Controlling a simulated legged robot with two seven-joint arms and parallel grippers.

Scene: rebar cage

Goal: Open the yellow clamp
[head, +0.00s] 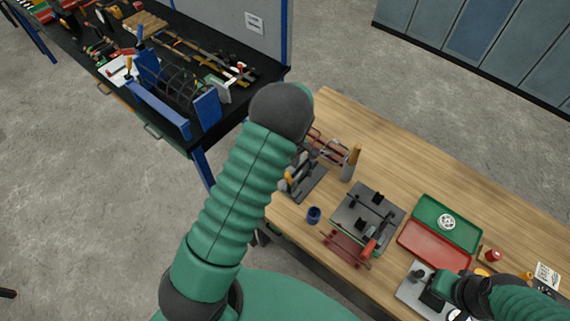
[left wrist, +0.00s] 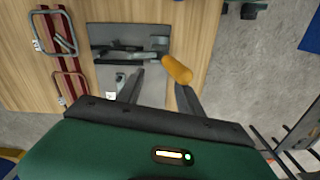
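The clamp's yellow-orange handle (left wrist: 177,70) sticks out from a dark metal clamp on a grey plate (left wrist: 150,92) in the left wrist view. In the head view the plate (head: 312,190) lies at the table's left edge, partly hidden by my left arm. My left gripper (left wrist: 160,79) is open, its fingers apart and pointing at the clamp. The handle lies by the right fingertip; I cannot tell whether they touch. My right gripper (head: 434,294) is over a light grey plate at lower right; its fingers are too unclear to read.
On the wooden table (head: 370,130) are a red rack (head: 325,147), an orange-handled tool (head: 352,160), a blue cup (head: 314,214), a dark fixture plate (head: 349,210), and green (head: 430,215) and red (head: 420,246) trays. A black bench (head: 240,90) with tools stands behind at left.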

